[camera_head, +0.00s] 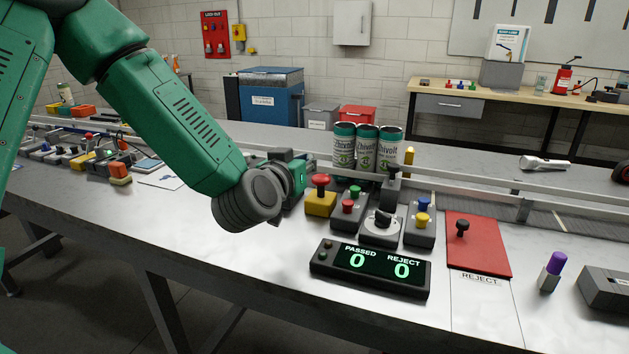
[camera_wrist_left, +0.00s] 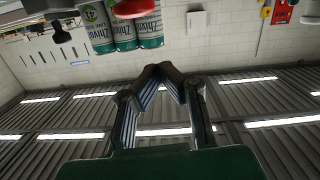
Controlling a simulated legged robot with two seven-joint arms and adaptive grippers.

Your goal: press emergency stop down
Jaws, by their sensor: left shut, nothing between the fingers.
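The emergency stop is a red mushroom button (camera_head: 319,181) on a yellow box (camera_head: 320,203), standing on the table in the head view. It looks raised. My left arm reaches in from the left, with its wrist just left of the yellow box. My left gripper (camera_wrist_left: 160,70) is shut and empty in the left wrist view, its fingertips together. In the head view its fingers are mostly hidden behind the wrist. The red button (camera_wrist_left: 133,8) also shows at the top edge of the upside-down wrist view, apart from the fingertips. My right gripper is not in view.
Three green-and-white cans (camera_head: 367,150) stand behind the controls. A red-and-green button box (camera_head: 347,211), a black-knob box (camera_head: 380,227) and a blue-and-yellow button box (camera_head: 421,223) stand to the right. A counter display (camera_head: 370,268) lies in front. The table front left is clear.

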